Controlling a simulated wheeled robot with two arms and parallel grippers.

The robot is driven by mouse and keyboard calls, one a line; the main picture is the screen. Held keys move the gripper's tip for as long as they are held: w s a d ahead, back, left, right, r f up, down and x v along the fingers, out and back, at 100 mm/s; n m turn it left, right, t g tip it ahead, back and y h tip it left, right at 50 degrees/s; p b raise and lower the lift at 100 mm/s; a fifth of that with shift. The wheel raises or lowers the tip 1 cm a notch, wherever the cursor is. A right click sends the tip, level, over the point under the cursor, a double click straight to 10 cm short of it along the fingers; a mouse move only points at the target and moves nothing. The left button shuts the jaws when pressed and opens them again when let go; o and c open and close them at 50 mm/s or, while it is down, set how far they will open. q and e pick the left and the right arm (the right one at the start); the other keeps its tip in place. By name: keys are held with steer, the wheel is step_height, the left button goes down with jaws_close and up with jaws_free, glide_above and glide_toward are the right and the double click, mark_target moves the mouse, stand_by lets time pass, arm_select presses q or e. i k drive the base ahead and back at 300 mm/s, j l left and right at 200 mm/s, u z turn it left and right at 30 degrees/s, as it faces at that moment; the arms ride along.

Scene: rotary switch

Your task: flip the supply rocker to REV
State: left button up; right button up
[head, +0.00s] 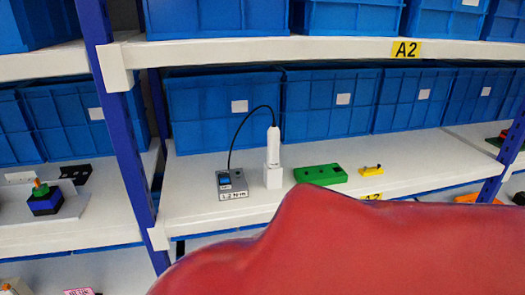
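A small grey supply box (234,192) sits on the middle shelf, left of centre, with a white label at its front that seems to read 1.2 N·m. A dark and blue part (224,181) on its top left looks like the rocker; its position is too small to read. A black cable (237,131) arches from the box to a white electric screwdriver (273,148), upright in a white stand (272,176). Neither of my grippers can be made out, and nothing is seen touching the box.
A large red shape (370,245) fills the lower right close to the camera and hides the shelf edge there. A green block (320,174) and a small yellow piece (371,170) lie right of the stand. Blue bins (210,110) line the back. A blue post (120,140) stands left.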

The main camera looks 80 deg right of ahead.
mark_target(224, 178)
steer(key=z, duration=2.4)
